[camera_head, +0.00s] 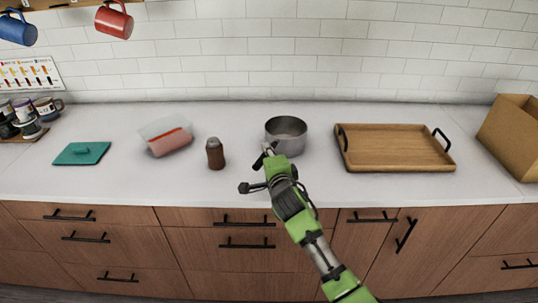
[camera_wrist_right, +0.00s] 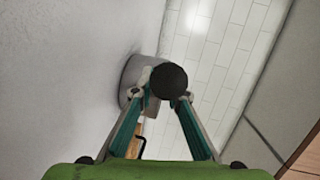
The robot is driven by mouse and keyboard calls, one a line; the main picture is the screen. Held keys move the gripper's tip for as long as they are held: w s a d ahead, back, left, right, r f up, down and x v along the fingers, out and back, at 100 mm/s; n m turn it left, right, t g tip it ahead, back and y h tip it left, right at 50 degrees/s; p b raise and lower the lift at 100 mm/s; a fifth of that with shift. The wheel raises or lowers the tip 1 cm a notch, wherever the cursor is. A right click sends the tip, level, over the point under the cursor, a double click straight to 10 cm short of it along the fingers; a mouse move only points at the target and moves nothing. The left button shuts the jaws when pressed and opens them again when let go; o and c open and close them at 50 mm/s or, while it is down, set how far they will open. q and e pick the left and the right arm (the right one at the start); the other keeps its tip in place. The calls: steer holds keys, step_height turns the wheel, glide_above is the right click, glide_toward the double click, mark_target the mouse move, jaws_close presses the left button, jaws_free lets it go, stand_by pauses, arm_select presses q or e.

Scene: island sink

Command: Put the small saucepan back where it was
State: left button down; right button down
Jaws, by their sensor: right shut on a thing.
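The small saucepan (camera_head: 286,137) is grey metal, upright, at the back middle of the white counter; I cannot tell whether it rests on the counter or hangs just above it. Its handle points toward me. My right gripper (camera_head: 265,160) reaches in from the front and is shut on the handle. In the right wrist view the saucepan's side (camera_wrist_right: 133,75) shows beyond the fingers, and the handle's round black end (camera_wrist_right: 168,81) sits between the fingertips of my right gripper (camera_wrist_right: 160,98). My left gripper is out of view.
A wooden tray (camera_head: 395,167) with black handles lies just right of the saucepan. A brown bottle (camera_head: 215,154) and a plastic container (camera_head: 167,137) stand to its left. A teal lid or board (camera_head: 81,154) lies farther left. A cardboard box (camera_head: 512,135) stands at far right.

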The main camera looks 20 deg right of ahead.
steer(key=shift+s+r, duration=0.1)
steer(key=shift+r, duration=0.1)
steer(key=shift+s+a+r, duration=0.1)
steer(key=shift+a, duration=0.1)
steer(key=shift+a+f, duration=0.1)
steer(key=shift+f, duration=0.2)
steer(key=c, duration=2)
jaws_free()
steer(key=shift+f, duration=0.1)
steer(key=shift+r, duration=0.3)
steer(key=shift+s+f, duration=0.15)
steer(key=shift+s, duration=0.15)
steer(key=b+v, duration=0.1)
steer(key=v, duration=1)
steer(key=shift+s+b, duration=0.25)
steer(key=shift+b, duration=0.05)
